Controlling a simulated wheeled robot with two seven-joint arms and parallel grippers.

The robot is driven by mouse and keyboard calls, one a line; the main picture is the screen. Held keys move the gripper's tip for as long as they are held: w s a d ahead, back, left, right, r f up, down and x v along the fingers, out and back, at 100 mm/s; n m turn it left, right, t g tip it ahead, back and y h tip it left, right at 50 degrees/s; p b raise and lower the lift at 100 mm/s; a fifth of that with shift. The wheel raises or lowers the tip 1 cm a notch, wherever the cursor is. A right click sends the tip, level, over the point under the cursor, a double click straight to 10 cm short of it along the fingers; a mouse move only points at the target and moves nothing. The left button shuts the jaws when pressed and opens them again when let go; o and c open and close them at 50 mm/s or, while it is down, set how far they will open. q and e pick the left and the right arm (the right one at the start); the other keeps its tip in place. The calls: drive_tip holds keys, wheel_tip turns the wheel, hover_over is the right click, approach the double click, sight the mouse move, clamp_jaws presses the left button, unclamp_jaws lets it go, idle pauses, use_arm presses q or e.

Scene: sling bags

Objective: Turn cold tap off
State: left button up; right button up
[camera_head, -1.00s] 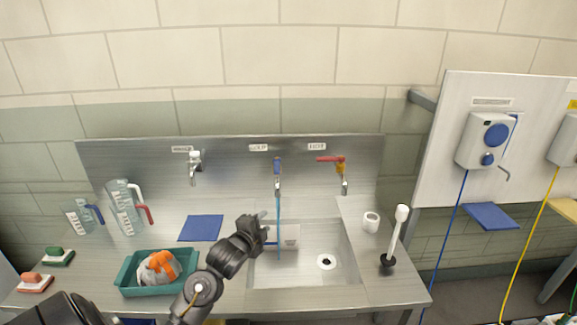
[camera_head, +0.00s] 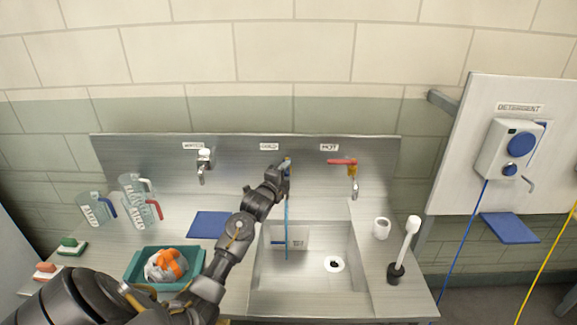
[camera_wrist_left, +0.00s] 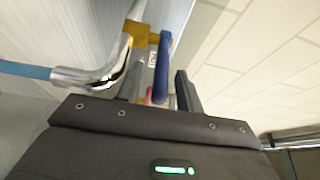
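The cold tap (camera_head: 288,161) is on the steel backsplash under the COLD label, mostly hidden behind my left gripper (camera_head: 279,174). In the left wrist view its brass body (camera_wrist_left: 141,38), chrome spout (camera_wrist_left: 93,78) and blue lever (camera_wrist_left: 162,68) show close up. A blue stream of water (camera_head: 287,225) runs from the spout into the sink (camera_head: 345,285); it also shows in the left wrist view (camera_wrist_left: 25,70). My left gripper is open, with the blue lever's end between its two fingers (camera_wrist_left: 158,85). I cannot tell whether they touch. My right gripper is out of view.
The hot tap (camera_head: 352,175) with its red lever is to the right; another tap (camera_head: 203,163) is to the left. Jugs (camera_head: 133,195), a white cup (camera_head: 381,229) and a brush (camera_head: 404,252) stand nearby.

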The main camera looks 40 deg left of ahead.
use_arm(q)
drive_tip(key=shift+x, duration=1.2)
drive_tip(key=shift+c, duration=0.2)
clamp_jaws()
